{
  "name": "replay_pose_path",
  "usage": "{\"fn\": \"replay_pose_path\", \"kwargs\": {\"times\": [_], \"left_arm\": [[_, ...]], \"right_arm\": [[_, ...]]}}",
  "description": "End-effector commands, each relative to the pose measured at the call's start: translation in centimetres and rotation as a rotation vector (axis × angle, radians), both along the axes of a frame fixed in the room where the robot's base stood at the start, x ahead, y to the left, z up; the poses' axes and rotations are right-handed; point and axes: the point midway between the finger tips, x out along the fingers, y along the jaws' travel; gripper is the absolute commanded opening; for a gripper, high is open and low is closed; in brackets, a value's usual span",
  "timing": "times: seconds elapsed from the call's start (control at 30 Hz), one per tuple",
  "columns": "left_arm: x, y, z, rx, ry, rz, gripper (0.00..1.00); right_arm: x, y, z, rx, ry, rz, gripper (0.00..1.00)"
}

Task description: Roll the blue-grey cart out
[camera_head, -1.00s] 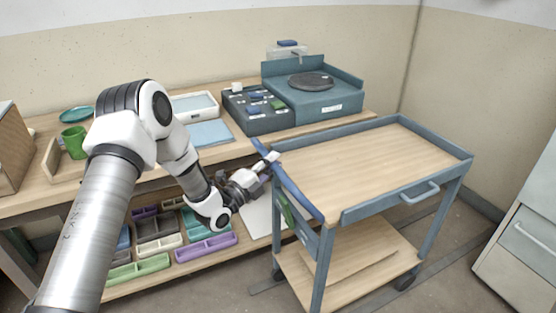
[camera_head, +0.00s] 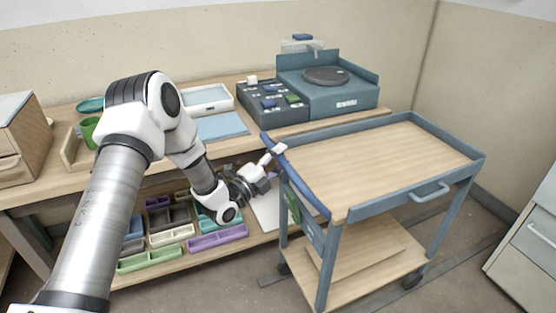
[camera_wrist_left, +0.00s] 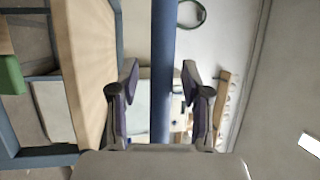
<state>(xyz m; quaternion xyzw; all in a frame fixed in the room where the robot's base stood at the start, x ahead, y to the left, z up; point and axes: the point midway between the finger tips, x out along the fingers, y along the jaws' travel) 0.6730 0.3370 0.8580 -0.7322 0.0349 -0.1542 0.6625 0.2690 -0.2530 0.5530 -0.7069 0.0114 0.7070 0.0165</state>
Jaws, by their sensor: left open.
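The blue-grey cart (camera_head: 400,203) stands at the centre right. It has a bare wooden top (camera_head: 385,160) and a lower wooden shelf (camera_head: 365,260). A blue bar (camera_head: 303,188) runs along its left end as a handle. My left gripper (camera_head: 275,154) is at the far part of this bar. In the left wrist view its open fingers (camera_wrist_left: 160,82) lie on either side of the blue bar (camera_wrist_left: 163,50), with a gap showing on both sides. My right gripper is not in view.
A workbench (camera_head: 160,125) runs behind and left of the cart, with a turntable unit (camera_head: 335,97) on it and coloured trays (camera_head: 218,238) below. A pale cabinet (camera_head: 525,235) stands at the right. Some floor (camera_head: 462,235) is clear between cart and cabinet.

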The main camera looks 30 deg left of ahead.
Motion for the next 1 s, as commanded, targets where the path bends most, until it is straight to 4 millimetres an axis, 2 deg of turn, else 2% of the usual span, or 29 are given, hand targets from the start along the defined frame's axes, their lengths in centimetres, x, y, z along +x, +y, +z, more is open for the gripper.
{"fn": "replay_pose_path", "kwargs": {"times": [0.17, 0.5, 0.6, 0.73, 1.0], "left_arm": [[-1.5, 0.5, -0.4, -0.003, 0.003, 0.002, 0.47], [-9.5, 2.7, -1.8, -0.007, 0.001, 0.005, 0.47], [-10.8, 3.0, -2.1, -0.004, 0.002, 0.003, 0.47], [-11.4, 3.1, -2.2, -0.001, 0.000, 0.001, 0.47], [-11.4, 3.1, -2.2, 0.000, 0.000, 0.000, 0.47]], "right_arm": [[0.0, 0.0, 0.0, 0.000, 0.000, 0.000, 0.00], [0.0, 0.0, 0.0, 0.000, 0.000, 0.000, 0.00], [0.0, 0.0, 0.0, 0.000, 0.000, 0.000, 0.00], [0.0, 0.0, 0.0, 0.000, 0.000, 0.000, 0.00], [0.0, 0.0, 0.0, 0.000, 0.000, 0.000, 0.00]]}}
